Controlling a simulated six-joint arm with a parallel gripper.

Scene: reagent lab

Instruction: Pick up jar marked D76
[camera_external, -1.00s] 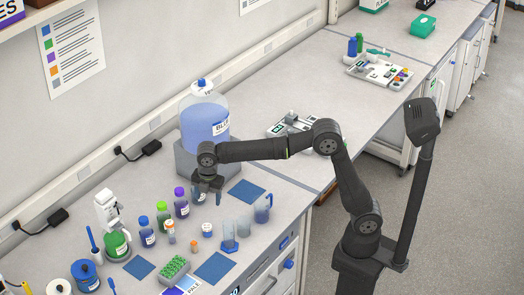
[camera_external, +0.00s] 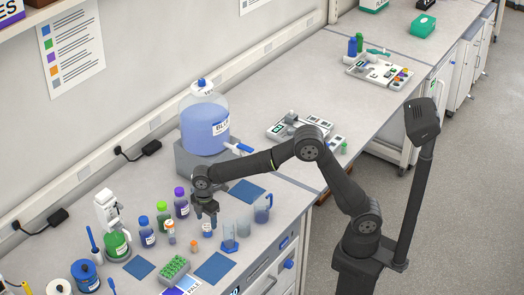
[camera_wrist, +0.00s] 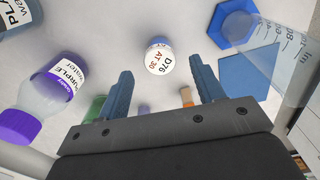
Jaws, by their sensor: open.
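The jar marked D76 (camera_wrist: 158,62) is a small white jar with a blue rim and a label reading "D76 AT 20". In the wrist view it stands upper middle, just beyond and between my fingertips. In the external view the jar (camera_external: 207,230) stands on the bench directly under my gripper (camera_external: 206,207), partly covered by it. My gripper (camera_wrist: 160,84) is open and empty, with its two blue-grey fingers apart and the jar not between them.
A purple-capped bottle (camera_wrist: 45,88) stands left of the jar. A clear graduated cylinder with a blue hexagonal base (camera_external: 229,243) and beakers (camera_external: 263,209) stand close on the right. An orange-capped vial (camera_external: 194,246) and a green tube rack (camera_external: 174,268) are nearer the front.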

